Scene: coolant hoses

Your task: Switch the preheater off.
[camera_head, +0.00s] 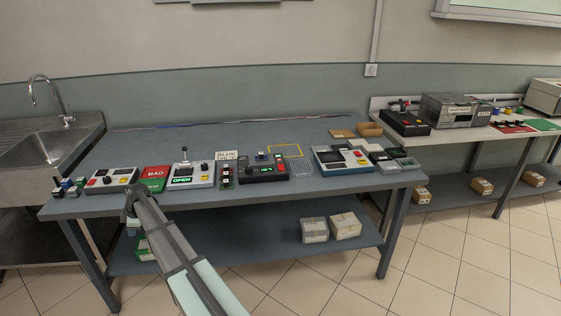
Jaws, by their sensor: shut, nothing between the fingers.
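I cannot tell for sure which device is the preheater, since the labels are too small to read. A black box (263,170) with a lit green display, a red button and a yellow one stands mid-bench. A light panel box (112,180) with a small display and a red knob stands at the left front. A white box (190,176) with an upright lever and a green OPEN display stands between them. My gripper (134,194) is shut and empty. It appears at the bench's front edge, just below the left panel box, and my arm hides part of the edge.
A red BAD pad (157,174) and a green pad (153,187) lie between the left boxes. A grey box with a screen (341,159) and small trays crowd the right end. A sink (50,145) is at left. The bench's back strip is largely clear.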

